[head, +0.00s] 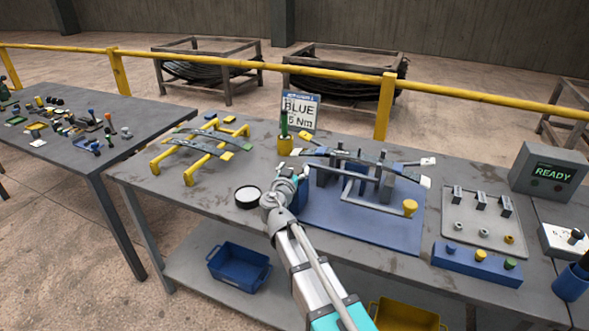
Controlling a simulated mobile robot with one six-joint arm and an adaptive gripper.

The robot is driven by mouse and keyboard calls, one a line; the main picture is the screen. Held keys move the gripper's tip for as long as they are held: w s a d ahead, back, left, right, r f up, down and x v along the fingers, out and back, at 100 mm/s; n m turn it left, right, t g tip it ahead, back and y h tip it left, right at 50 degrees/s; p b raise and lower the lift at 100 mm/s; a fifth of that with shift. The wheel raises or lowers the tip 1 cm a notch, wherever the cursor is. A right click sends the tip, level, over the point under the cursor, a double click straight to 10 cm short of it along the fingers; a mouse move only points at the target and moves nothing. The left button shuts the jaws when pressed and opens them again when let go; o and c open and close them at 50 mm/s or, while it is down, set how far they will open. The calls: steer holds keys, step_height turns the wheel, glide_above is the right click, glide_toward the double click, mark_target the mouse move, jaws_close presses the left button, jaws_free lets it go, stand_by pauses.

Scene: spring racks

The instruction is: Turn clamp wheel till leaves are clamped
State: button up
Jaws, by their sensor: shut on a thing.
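My gripper (296,180) is at the left end of the blue clamp fixture (345,232). It is shut on what seems to be the clamp wheel, which my gripper mostly hides. The fixture has dark upright posts and a grey bar ending in a yellow knob (409,207). The grey leaves (316,152) lie across the fixture between the posts, with coloured patches near their ends. Whether the clamp presses on them cannot be told at this size.
A yellow rack (195,165) with more leaves stands left. A black round container (247,196) sits near my gripper. Behind stands a sign reading BLUE (300,108). At right are a tool panel (481,222), a blue block with knobs (476,262) and a READY box (550,172).

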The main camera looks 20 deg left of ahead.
steer(key=shift+m+h, duration=0.5)
steer(key=shift+h, duration=0.3)
steer(key=m+h, duration=0.1)
steer(key=h, duration=0.1)
steer(key=shift+w+m+h, duration=0.1)
steer(key=shift+m+h, duration=0.2)
steer(key=m+h, duration=0.1)
steer(key=h, duration=0.1)
steer(key=m+g+h, duration=0.1)
steer(key=m+h, duration=0.1)
steer(key=shift+d+g, duration=0.15)
steer(key=shift+g, duration=0.15)
steer(key=m+g+h, duration=0.2)
steer(key=h, duration=0.1)
steer(key=m+g+h, duration=0.1)
steer(key=h, duration=0.1)
steer(key=shift+d+m, duration=0.25)
steer(key=shift+m, duration=0.15)
steer(key=shift+s+d+m+g+h, duration=0.1)
steer(key=shift+s+m+g+h, duration=0.05)
steer(key=shift+m+g+h, duration=0.35)
steer(key=shift+s+d+m+g+h, duration=0.15)
steer(key=shift+m+g+h, duration=0.15)
steer(key=shift+g+h, duration=0.3)
steer(key=o, duration=0.8)
